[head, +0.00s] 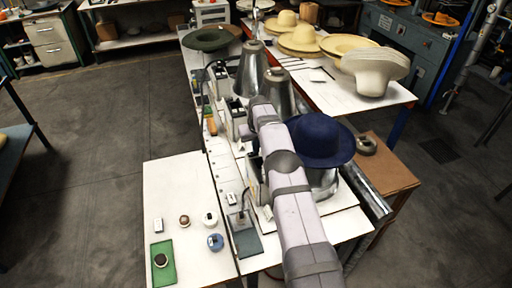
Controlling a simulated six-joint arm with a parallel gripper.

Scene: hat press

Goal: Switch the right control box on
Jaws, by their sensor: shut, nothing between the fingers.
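My arm rises from the bottom right and reaches over the long white bench to the metal press cones. Its far end is bent over near the cones, and my gripper is hidden behind my own arm. A white control box (236,118) with dark parts stands at the left foot of the nearer metal cone (278,97). Another pale box (216,72) stands farther back, beside the rear cone (251,70). A further box-like shape by the blue hat is mostly covered by my arm. Which one is the right control box, and its switch state, I cannot tell.
A blue hat (322,139) sits on a metal form right of my arm. A side table (155,185) at left holds a green tray (172,274) and small round items. Pale hats (373,70) stand on the back-right table. The floor at left (100,125) is clear.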

